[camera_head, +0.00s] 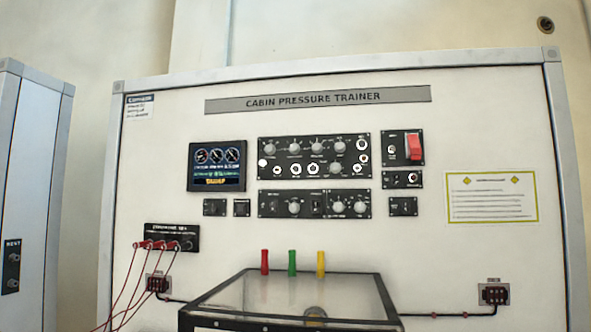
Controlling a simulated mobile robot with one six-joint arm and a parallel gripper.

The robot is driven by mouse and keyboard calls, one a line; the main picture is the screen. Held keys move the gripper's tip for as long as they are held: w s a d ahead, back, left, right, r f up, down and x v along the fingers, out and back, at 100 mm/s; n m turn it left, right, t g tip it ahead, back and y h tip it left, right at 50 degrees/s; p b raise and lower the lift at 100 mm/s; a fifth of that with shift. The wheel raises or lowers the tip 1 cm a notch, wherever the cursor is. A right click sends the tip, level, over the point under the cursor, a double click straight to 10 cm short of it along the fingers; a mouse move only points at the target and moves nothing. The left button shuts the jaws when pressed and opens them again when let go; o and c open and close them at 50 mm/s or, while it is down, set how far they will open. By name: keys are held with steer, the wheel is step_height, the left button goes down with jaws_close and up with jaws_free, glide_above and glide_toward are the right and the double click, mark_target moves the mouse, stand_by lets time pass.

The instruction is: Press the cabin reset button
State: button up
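The cabin pressure trainer board (400,245) stands upright in front of me. Its upper black control panel (315,140) carries several knobs and round white-rimmed buttons. A lower black panel (275,205) has more knobs and switches. Small black switch plates (403,206) sit below and beside these panels. The labels are too small to read, so I cannot tell which control is the cabin reset button. A lit display (217,167) with dials and an orange line of text is left of the panels. My gripper is not in view.
A red guarded switch (414,146) is at upper right. A clear-topped box (255,292) stands low in front, below red, green and yellow handles (292,263). Red leads (125,292) hang at lower left. A grey cabinet (35,190) stands at the left edge.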

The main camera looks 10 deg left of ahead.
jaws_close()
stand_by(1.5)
